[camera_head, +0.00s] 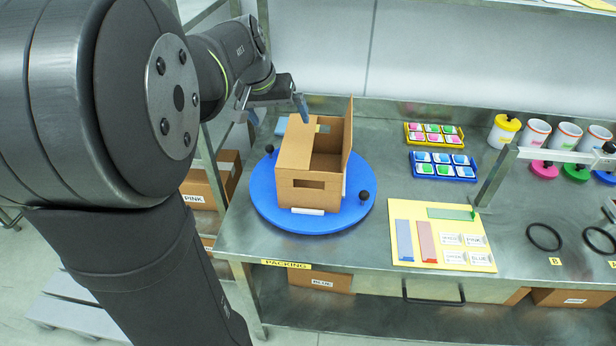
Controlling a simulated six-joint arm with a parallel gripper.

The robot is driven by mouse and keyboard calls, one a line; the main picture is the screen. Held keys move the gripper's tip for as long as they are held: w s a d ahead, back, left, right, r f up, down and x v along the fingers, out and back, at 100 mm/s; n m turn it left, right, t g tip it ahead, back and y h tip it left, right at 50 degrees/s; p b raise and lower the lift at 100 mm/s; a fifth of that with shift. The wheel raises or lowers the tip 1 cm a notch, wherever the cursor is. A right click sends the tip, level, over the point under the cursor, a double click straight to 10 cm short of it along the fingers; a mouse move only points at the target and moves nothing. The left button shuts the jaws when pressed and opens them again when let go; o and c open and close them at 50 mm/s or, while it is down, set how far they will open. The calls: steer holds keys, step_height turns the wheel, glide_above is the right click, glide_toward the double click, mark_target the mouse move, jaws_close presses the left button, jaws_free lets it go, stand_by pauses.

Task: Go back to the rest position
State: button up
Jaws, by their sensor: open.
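My gripper (277,108) is in the upper left of the head view, at the end of my dark arm. It is open, with a blue-tipped finger pointing down near the upper left edge of the cardboard box; I see nothing held in it. The open cardboard box (299,191) stands on the blue round turntable (275,213), with one flap raised at its right side. I cannot tell whether the finger touches the box or is only above it. My arm's large links fill the left of the view.
The turntable has black knobs (364,196) at its rim. To the right on the metal bench lie a yellow board (404,258) with strips and labels, a yellow tray (408,139), a blue tray (415,172), several white cups (535,133) and black rings (544,237). Shelving stands behind my arm.

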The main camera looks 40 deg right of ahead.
steer(key=shift+v, duration=1.55)
